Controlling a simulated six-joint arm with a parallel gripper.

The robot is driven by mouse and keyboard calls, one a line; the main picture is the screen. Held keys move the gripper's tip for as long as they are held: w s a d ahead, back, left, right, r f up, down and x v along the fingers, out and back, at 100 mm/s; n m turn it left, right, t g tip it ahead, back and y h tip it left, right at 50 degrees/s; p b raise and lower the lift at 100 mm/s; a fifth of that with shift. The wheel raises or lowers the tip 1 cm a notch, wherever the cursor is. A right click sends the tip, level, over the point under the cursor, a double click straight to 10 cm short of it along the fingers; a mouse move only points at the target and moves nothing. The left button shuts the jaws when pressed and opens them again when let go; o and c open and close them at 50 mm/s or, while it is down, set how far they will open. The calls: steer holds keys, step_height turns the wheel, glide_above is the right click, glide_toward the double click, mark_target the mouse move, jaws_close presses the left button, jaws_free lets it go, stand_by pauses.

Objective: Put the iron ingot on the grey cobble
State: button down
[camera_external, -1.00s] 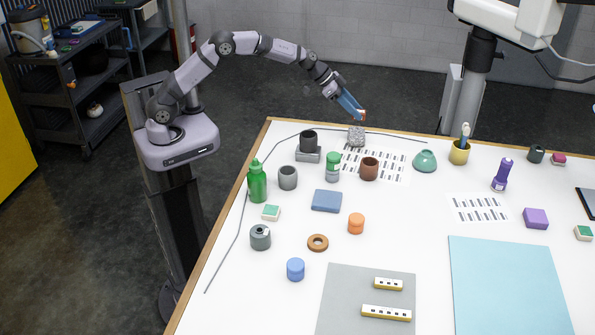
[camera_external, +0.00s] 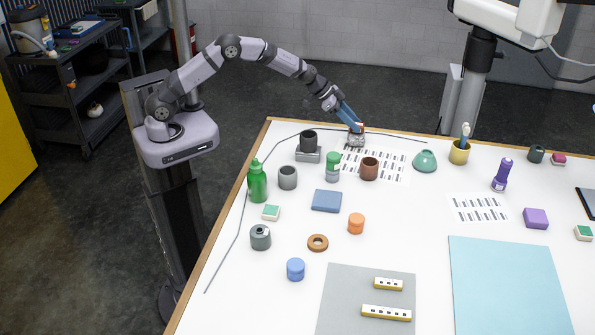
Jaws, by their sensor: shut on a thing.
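The grey cobble (camera_external: 356,141) is a speckled grey block on the white table near its back edge, partly covered by my gripper. My gripper (camera_external: 357,129), blue with a reddish patch at its tip, points down and to the right at the top of the cobble. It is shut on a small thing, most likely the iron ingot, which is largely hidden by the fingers. Whether that thing touches the cobble cannot be told.
A dark cylinder (camera_external: 308,140) stands on a grey block (camera_external: 308,156) to the left. A brown cup (camera_external: 369,169), a green-capped jar (camera_external: 333,167) and a teal bowl (camera_external: 425,161) stand nearby. A thin dark cable (camera_external: 400,135) runs close behind the cobble.

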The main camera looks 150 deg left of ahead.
steer(key=shift+a, duration=0.1)
steer(key=c, duration=1.3)
jaws_free()
steer(key=shift+f, duration=0.1)
steer(key=shift+r, duration=0.25)
steer(key=shift+s+d+r+b, duration=0.3)
steer(key=shift+s+d+b, duration=0.05)
steer(key=shift+b, duration=0.05)
steer(key=b+v, duration=0.3)
steer(key=v, duration=0.7)
steer(key=shift+s+d+r+b, duration=0.15)
steer(key=shift+d+r+b, duration=0.1)
steer(key=shift+r+b, duration=0.1)
